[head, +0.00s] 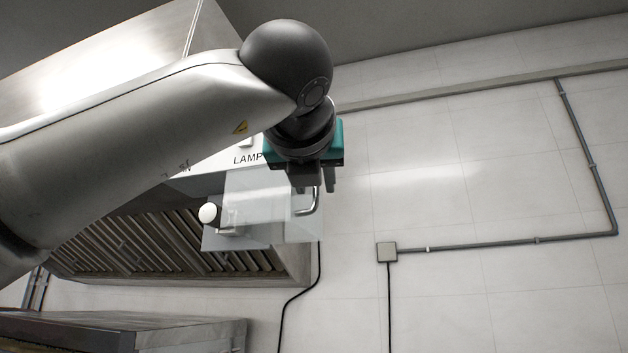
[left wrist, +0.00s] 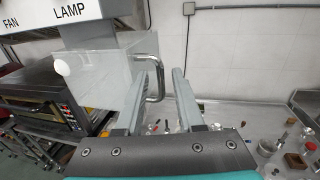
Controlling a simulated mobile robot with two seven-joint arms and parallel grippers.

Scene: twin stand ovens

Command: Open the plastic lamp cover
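The lamp cover (head: 262,190) is a clear plastic box under the LAMP label, with a bent metal handle (head: 313,205) on its right side. A white round knob (head: 208,213) shows at its left. In the left wrist view the cover (left wrist: 98,75) is left of centre, and its handle (left wrist: 161,80) appears between my finger tips. My left gripper (head: 322,182) is at the upper end of the handle in the head view. In the left wrist view its fingers (left wrist: 158,74) are apart, with gaps to the handle. Whether they touch it is unclear. My right gripper is not in view.
A slatted metal hood (head: 165,245) is behind and left of the cover. An oven (head: 120,332) stands below it. The wall has conduits and a junction box (head: 387,252). The wall area right of the cover is free. Small items (left wrist: 295,145) lie on a counter below.

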